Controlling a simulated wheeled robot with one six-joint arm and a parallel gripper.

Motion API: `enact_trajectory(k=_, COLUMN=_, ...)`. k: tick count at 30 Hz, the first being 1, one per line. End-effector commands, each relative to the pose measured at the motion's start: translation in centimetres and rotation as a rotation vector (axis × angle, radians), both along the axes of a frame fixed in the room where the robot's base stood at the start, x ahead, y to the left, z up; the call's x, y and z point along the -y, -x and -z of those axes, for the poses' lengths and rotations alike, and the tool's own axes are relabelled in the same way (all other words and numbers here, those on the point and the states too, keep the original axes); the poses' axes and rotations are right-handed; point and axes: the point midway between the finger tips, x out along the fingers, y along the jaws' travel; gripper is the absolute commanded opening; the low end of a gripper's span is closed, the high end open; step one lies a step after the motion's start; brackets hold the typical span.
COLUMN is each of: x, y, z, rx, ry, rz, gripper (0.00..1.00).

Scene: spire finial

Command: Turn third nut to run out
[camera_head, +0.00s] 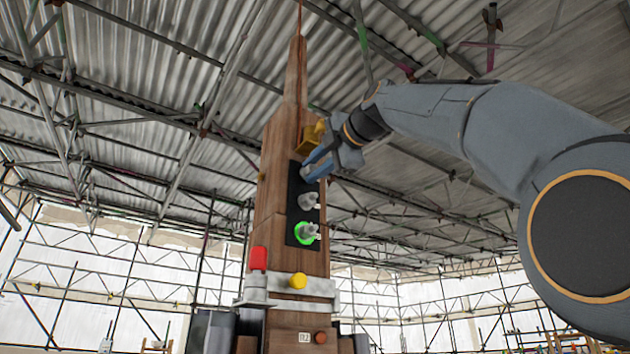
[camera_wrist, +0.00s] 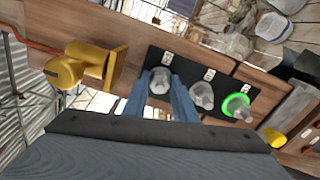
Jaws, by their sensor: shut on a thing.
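A black plate (camera_head: 291,208) is fixed to the wooden spire post (camera_head: 268,190) and carries three grey nuts in a line. My gripper (camera_head: 309,172) is at the top nut; in the wrist view its blue fingers (camera_wrist: 160,87) stand on both sides of that nut (camera_wrist: 159,78), shut on it. The head view mostly hides the top nut behind the fingers. The middle nut (camera_head: 308,201) is free, and it also shows in the wrist view (camera_wrist: 202,95). The bottom nut (camera_head: 305,232) has a bright green ring around it and shows in the wrist view too (camera_wrist: 239,109).
A yellow fitting (camera_wrist: 76,68) juts from the post just above the plate, close to my gripper. Below the plate are a red block (camera_head: 258,258), a yellow knob (camera_head: 298,280) and a pale metal band (camera_head: 318,288). Scaffolding surrounds the post.

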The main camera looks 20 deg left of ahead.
Motion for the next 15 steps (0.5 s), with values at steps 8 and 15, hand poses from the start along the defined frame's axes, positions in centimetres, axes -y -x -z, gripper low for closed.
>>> enact_trajectory(k=8, x=-0.10, y=0.01, z=0.13, rx=-0.004, ry=0.001, rz=-0.002, gripper=0.26)
enact_trajectory(k=15, x=0.01, y=-0.03, z=0.07, rx=-0.003, ry=0.000, rz=-0.001, gripper=0.43)
